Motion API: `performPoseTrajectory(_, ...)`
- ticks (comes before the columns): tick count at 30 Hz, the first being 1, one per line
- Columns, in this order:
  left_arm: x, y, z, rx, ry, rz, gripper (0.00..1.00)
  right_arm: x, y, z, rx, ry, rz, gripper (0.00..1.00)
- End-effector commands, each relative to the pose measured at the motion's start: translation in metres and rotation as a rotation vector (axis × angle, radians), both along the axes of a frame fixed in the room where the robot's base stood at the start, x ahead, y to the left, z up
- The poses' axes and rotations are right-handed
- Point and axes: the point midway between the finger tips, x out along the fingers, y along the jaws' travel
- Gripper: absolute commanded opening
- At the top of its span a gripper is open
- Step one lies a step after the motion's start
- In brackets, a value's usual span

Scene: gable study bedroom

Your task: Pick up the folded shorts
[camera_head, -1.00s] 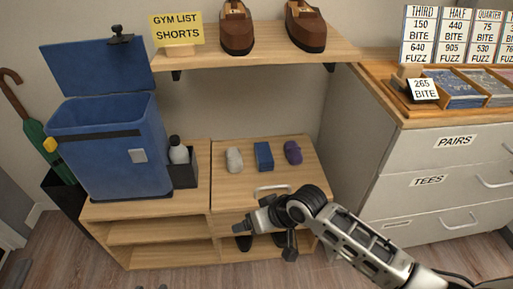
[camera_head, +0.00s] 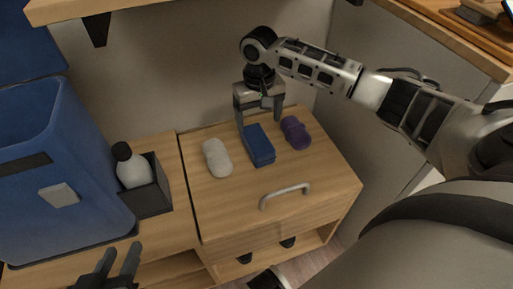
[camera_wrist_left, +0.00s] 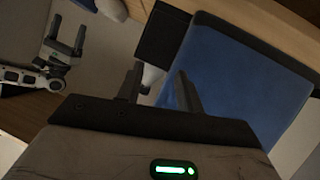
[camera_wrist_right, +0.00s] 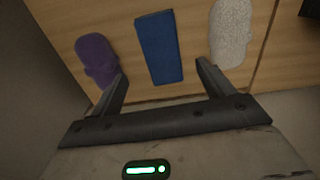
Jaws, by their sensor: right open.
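The dark blue folded cloth (camera_head: 259,148), which I take to be the folded shorts, lies on the wooden cabinet top between a white bundle (camera_head: 217,158) and a purple bundle (camera_head: 296,132). My right gripper (camera_head: 259,122) is open, pointing down, just above the blue cloth's far end. In the right wrist view the blue cloth (camera_wrist_right: 160,47) lies between the spread fingertips (camera_wrist_right: 162,73); I cannot tell if they touch it. My left gripper (camera_head: 118,255) is open and empty at the lower left of the head view, near the blue bin (camera_head: 60,215).
A white bottle (camera_head: 130,170) stands in a dark box (camera_head: 152,192) between the bin and the cabinet top. The drawer handle (camera_head: 285,195) sticks out at the cabinet front. A shelf (camera_head: 75,10) hangs above at the left. The wall is close behind the right gripper.

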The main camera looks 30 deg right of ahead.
Motion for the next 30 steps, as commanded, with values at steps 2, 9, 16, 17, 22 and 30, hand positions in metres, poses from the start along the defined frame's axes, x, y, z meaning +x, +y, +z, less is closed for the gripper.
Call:
performPoseTrajectory(2, -0.001, -0.002, 0.000, -0.012, -0.025, -0.004, 0.36, 0.000, 0.000, -0.018, 0.000, 0.001, 0.001, 0.80)
performPoseTrajectory(9, -0.001, -0.004, 0.008, -0.030, -0.059, -0.006, 0.36, 0.000, 0.000, -0.033, 0.001, -0.001, 0.001, 0.80)
performPoseTrajectory(16, -0.001, -0.007, 0.009, -0.084, -0.097, -0.007, 0.36, 0.001, 0.002, -0.061, 0.001, -0.001, 0.002, 0.80)
performPoseTrajectory(17, 0.000, -0.009, 0.013, -0.110, -0.105, -0.007, 0.36, 0.001, 0.002, -0.067, 0.000, -0.001, 0.002, 0.80)
performPoseTrajectory(22, 0.002, -0.012, 0.019, -0.168, -0.114, -0.007, 0.36, 0.001, 0.001, -0.084, 0.000, -0.002, 0.002, 0.80)
performPoseTrajectory(30, 0.002, -0.013, 0.021, -0.172, -0.112, -0.006, 0.36, 0.001, 0.002, -0.083, 0.001, -0.002, 0.003, 0.63)
